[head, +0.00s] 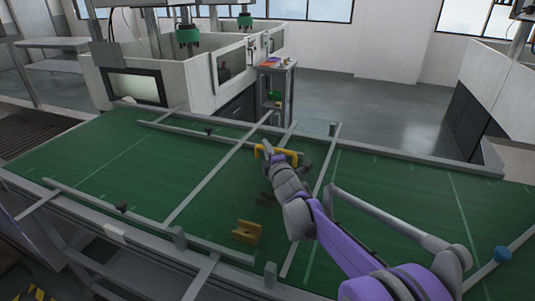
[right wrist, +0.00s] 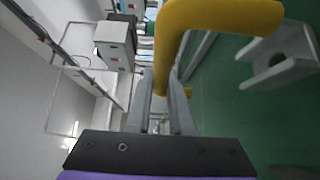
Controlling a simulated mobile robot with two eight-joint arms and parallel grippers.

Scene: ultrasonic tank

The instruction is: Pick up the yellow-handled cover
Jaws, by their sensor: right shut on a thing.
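The yellow handle (head: 261,151) of the cover shows near the middle of the green surface in the head view. My right gripper (head: 272,152) is at this handle, its arm reaching in from the lower right. In the right wrist view the yellow handle (right wrist: 215,16) is a thick bent bar crossing the top. One leg of it runs down between the two grey fingers of my right gripper (right wrist: 161,105), which are shut on it. My left gripper is not in view.
A yellow notched block (head: 247,232) sits near the front edge of the green tabletop (head: 400,215). Grey bars (head: 218,180) cross the top. A blue knob (head: 502,254) is at the right. A white machine (head: 215,75) stands behind. A grey notched block (right wrist: 283,58) shows in the wrist view.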

